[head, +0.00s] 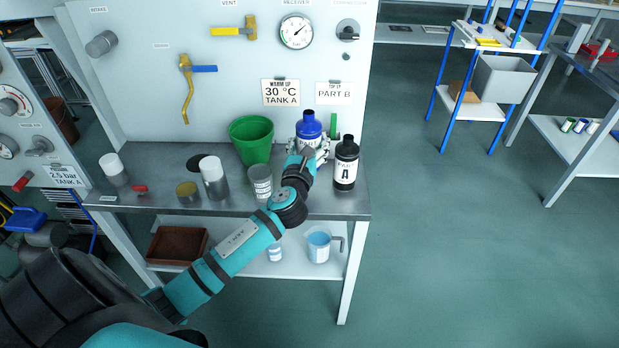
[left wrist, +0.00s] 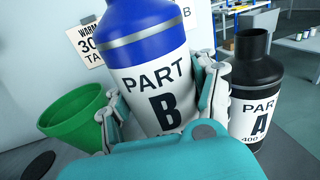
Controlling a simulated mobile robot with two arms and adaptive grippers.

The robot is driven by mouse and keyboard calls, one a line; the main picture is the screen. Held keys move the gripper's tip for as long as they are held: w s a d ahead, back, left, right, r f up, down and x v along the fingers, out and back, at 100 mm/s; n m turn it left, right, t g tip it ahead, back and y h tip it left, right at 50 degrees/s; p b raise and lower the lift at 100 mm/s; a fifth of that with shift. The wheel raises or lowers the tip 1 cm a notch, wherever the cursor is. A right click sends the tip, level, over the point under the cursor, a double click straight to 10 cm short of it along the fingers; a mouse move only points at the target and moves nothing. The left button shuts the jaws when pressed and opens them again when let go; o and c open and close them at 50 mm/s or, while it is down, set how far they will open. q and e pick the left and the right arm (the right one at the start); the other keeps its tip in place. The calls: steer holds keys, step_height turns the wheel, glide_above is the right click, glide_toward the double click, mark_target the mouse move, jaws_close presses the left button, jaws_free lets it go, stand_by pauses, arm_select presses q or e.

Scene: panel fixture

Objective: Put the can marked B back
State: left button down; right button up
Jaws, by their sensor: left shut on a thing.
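The can marked B (head: 309,122) is blue at the top with a white label. It stands near the right end of the grey bench, by the panel. My left gripper (head: 308,148) is shut around it. In the left wrist view, the can marked B (left wrist: 150,70) sits between the two fingers, its "PART B" label facing the camera and the can looking slightly tilted. Its base is hidden, so I cannot tell if it touches the bench. The black can marked A (head: 346,163) stands just to the right; it also shows in the left wrist view (left wrist: 255,88).
A green bucket (head: 251,138) stands left of the can. A grey tin (head: 260,180) and a white-and-grey container (head: 214,178) stand further left on the bench (head: 325,204). A "PART B" sign (head: 334,93) hangs on the panel. A jug (head: 319,247) is on the lower shelf.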

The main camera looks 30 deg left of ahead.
arm_select(q)
step_height(320, 180, down, 4)
steer(key=shift+r+b, duration=0.2)
steer(key=shift+b, duration=0.2)
steer(key=shift+d+f+b, duration=0.1)
steer(key=shift+f+b, duration=0.55)
steer(key=shift+f, duration=1.05)
arm_select(e)
steer(key=shift+d+f, duration=0.4)
steer(key=shift+f, duration=0.25)
steer(key=shift+d+f, duration=0.35)
steer(key=shift+f, duration=0.25)
arm_select(q)
steer(key=shift+f, duration=0.15)
steer(key=shift+c, duration=1.7)
jaws_free()
arm_select(e)
steer(key=shift+a+f, duration=0.1)
steer(key=shift+a, duration=0.25)
steer(key=shift+s, duration=0.1)
arm_select(q)
steer(key=shift+r, duration=0.25)
steer(key=v, duration=1.2)
arm_select(e)
steer(key=shift+d+f, duration=0.1)
steer(key=shift+d, duration=0.2)
